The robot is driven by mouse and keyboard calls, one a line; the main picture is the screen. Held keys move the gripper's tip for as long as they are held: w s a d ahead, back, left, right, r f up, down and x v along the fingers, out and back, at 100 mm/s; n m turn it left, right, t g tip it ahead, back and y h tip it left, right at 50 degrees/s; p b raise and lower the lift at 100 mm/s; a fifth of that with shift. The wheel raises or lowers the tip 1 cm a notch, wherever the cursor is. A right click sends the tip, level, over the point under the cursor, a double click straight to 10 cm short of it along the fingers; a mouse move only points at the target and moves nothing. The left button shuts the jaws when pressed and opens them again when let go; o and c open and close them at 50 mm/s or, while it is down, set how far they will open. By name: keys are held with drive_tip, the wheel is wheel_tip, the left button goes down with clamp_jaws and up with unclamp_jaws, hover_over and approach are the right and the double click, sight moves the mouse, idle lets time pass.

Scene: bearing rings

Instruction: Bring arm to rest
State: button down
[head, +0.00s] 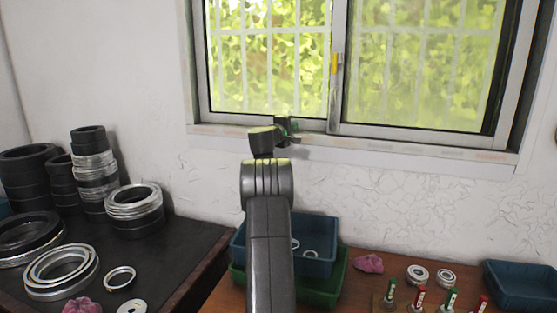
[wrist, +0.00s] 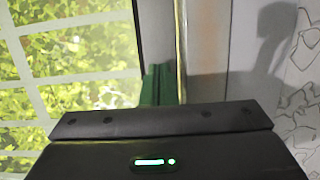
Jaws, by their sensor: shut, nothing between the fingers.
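My arm rises through the middle of the head view. My gripper (head: 290,127) is at its far end, raised in front of the lower window frame (head: 350,130), and looks small and partly hidden by the wrist. In the wrist view a black housing with a green light fills the bottom, and the green fingers of my gripper (wrist: 160,84) stand together above it. They are shut and hold nothing. Window panes and wall lie behind them.
A dark bench (head: 180,255) at left holds several stacked rings (head: 133,205). Blue (head: 325,235) and green (head: 338,278) bins sit behind my arm. A pink cloth (head: 368,263), bearings (head: 417,274) and another blue bin (head: 520,285) are at right. Space above the benches is clear.

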drive_tip(key=w+a+p, duration=0.2)
drive_tip(key=a+p, duration=0.1)
drive_tip(key=a, duration=0.5)
drive_tip(key=shift+w+a+p, duration=0.3)
drive_tip(key=shift+w+p, duration=0.05)
drive_tip(key=shift+w, duration=0.05)
drive_tip(key=shift+f, duration=0.1)
